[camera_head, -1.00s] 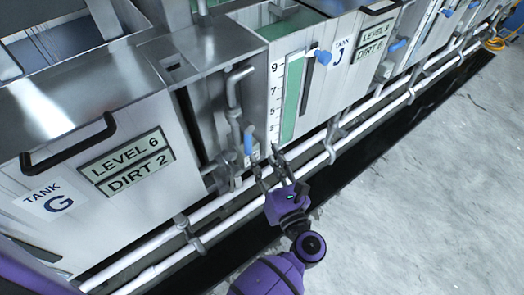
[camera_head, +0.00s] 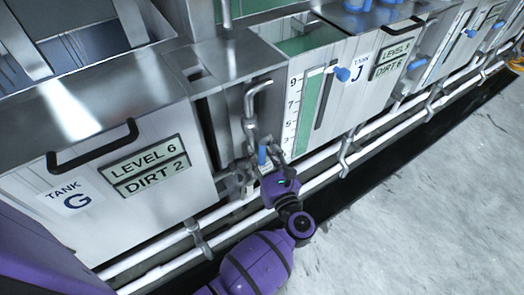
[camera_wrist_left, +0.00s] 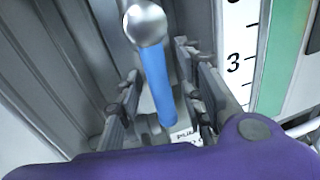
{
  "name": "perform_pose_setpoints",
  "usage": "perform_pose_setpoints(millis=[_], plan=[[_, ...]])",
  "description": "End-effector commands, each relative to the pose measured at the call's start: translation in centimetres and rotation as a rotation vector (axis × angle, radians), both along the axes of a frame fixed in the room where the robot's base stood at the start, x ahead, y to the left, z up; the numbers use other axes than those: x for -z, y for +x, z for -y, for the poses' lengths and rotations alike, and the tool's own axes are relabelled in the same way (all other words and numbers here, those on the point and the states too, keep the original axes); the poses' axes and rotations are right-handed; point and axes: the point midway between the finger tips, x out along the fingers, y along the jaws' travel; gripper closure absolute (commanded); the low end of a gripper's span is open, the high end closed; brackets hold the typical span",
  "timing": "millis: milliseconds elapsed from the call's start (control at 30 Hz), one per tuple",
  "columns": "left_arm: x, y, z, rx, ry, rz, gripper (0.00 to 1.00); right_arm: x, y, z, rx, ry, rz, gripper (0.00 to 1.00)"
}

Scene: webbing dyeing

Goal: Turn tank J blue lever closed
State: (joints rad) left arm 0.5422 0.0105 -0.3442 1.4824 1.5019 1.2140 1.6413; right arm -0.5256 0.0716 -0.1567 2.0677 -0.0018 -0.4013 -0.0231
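The blue lever (camera_head: 262,156) hangs down from a metal pipe fitting left of tank J's gauge (camera_head: 305,110). In the left wrist view the lever (camera_wrist_left: 157,84) points down from a round metal knob (camera_wrist_left: 145,23). My left gripper (camera_head: 265,150) is open at the lever. Its fingers stand on either side of the lever in the left wrist view, with gaps visible; I cannot tell whether either touches it. Tank J (camera_head: 345,105) has its name label on the front. My right gripper is not in view.
Tank G (camera_head: 105,215) with a black handle (camera_head: 95,146) stands at the left. White pipes (camera_head: 330,178) run low along the tanks.

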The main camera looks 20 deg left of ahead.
Motion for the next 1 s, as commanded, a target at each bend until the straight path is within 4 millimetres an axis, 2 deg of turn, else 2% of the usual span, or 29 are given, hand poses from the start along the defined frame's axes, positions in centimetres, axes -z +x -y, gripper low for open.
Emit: perform_pose_setpoints(millis=[67,300,333,767,1000], plan=[[0.0,0.0,0.0,0.000,0.000,0.000,0.67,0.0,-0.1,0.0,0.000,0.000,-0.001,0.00],[0.0,0.0,0.0,0.000,0.001,-0.001,0.98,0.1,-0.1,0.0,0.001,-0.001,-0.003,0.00],[0.0,0.0,0.0,0.000,0.001,-0.001,1.00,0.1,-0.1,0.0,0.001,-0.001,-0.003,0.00],[0.0,-0.2,-0.1,0.000,0.009,-0.013,1.00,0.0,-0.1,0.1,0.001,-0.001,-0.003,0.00],[-0.2,-0.7,-1.1,-0.004,0.068,-0.091,1.00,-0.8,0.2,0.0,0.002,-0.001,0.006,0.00]])
